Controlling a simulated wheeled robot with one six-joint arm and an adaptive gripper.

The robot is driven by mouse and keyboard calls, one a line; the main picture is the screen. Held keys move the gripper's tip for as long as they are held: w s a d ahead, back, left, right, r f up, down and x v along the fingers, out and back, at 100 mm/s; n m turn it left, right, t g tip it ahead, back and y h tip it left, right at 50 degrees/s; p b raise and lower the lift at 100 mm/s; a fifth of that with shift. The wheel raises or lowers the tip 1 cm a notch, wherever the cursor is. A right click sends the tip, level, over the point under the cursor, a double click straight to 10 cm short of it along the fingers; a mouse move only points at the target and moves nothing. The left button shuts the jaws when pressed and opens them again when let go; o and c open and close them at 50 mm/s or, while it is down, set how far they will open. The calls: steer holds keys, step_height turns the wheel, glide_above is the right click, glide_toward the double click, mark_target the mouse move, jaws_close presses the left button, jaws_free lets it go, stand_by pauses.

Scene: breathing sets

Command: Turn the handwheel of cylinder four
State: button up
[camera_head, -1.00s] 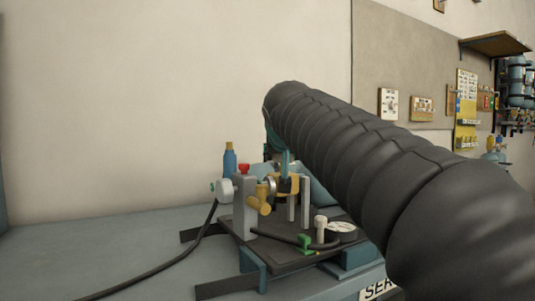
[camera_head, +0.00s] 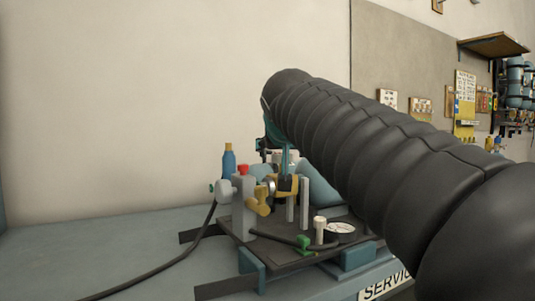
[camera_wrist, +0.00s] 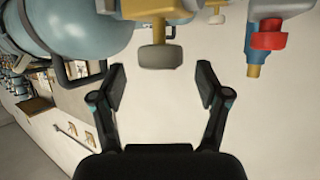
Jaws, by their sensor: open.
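In the wrist view, a grey, rounded handwheel (camera_wrist: 160,56) sits on a brass valve (camera_wrist: 155,10) of a light blue cylinder (camera_wrist: 85,22). My gripper (camera_wrist: 162,78) is open, with its two dark fingers apart and nothing between the pads. The handwheel lies just beyond the fingertips, roughly centred between them; I see no contact. In the head view, my arm covers much of the light blue cylinder (camera_head: 318,187) lying on the bench, and my gripper is partly hidden above the brass valve (camera_head: 287,185). No number four is readable.
A blue fitting with a red knob (camera_wrist: 268,40) is right of the handwheel in the wrist view. On the bench (camera_head: 130,240) stand a grey post (camera_head: 243,210), a gauge (camera_head: 341,229) and a black hose (camera_head: 170,264). The bench is clear at left.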

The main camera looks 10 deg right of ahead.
steer(key=v, duration=0.9)
steer(key=shift+r, duration=0.1)
